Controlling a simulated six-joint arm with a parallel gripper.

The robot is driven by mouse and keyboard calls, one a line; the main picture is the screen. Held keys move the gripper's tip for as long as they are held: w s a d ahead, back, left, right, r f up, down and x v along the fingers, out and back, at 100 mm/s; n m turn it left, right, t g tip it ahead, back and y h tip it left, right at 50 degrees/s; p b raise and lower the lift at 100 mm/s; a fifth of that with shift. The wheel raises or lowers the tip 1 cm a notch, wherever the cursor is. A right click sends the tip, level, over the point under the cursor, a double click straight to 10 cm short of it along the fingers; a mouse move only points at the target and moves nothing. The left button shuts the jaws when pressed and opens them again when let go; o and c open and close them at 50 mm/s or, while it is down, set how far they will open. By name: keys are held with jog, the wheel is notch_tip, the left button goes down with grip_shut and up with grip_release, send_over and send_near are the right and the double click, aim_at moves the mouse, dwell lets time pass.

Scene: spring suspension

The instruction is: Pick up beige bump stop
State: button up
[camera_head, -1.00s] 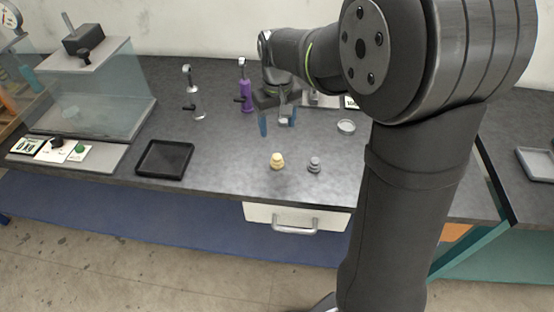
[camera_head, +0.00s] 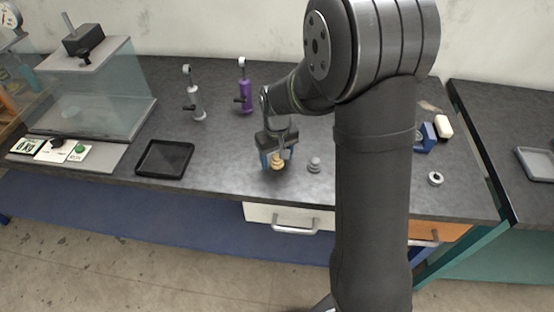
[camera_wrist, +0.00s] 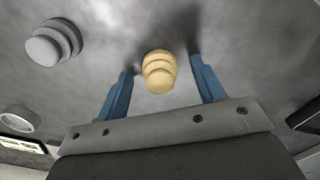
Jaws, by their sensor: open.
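The beige bump stop (camera_head: 278,162) stands on the dark bench top near its front edge. It is a small stepped, ribbed piece. My gripper (camera_head: 277,158) is open and low over it, with the two blue fingers on either side. In the wrist view the beige bump stop (camera_wrist: 159,71) lies between the spread fingertips of my gripper (camera_wrist: 163,72), with a gap on each side. Neither finger appears to touch it.
A grey bump stop (camera_head: 314,165) stands just right of the beige one and shows in the wrist view (camera_wrist: 55,43). An empty black tray (camera_head: 165,176) lies to the left. Purple (camera_head: 246,92) and grey (camera_head: 196,104) shock absorbers stand behind. The bench between tray and gripper is clear.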

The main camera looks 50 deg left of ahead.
jog(key=c, duration=1)
jog(key=shift+c, duration=0.3)
jog(key=shift+r, duration=0.1)
